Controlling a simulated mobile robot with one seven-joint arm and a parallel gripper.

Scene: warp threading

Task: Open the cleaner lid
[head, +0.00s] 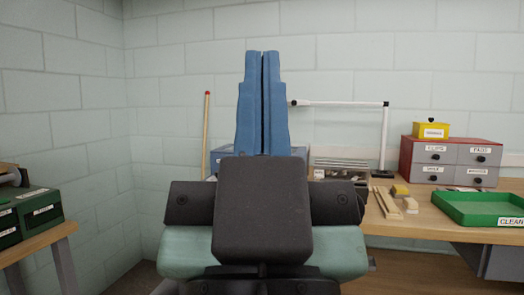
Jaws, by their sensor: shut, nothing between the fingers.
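My gripper (263,54) points up in the middle of the head view, with its two long blue fingers pressed together and nothing between them. A blue box-like thing (219,155) stands behind it on the bench, mostly hidden by my gripper and wrist. I cannot tell whether this is the cleaner, and no lid can be made out. My gripper overlaps it in the picture; no contact shows.
On the bench (408,226) at right stand a green tray (451,219) labelled CLEAN, a drawer cabinet (457,141) with a yellow box (431,130), a grey parts tray (347,165) and a white lamp (385,135). Green drawers (40,211) stand at left.

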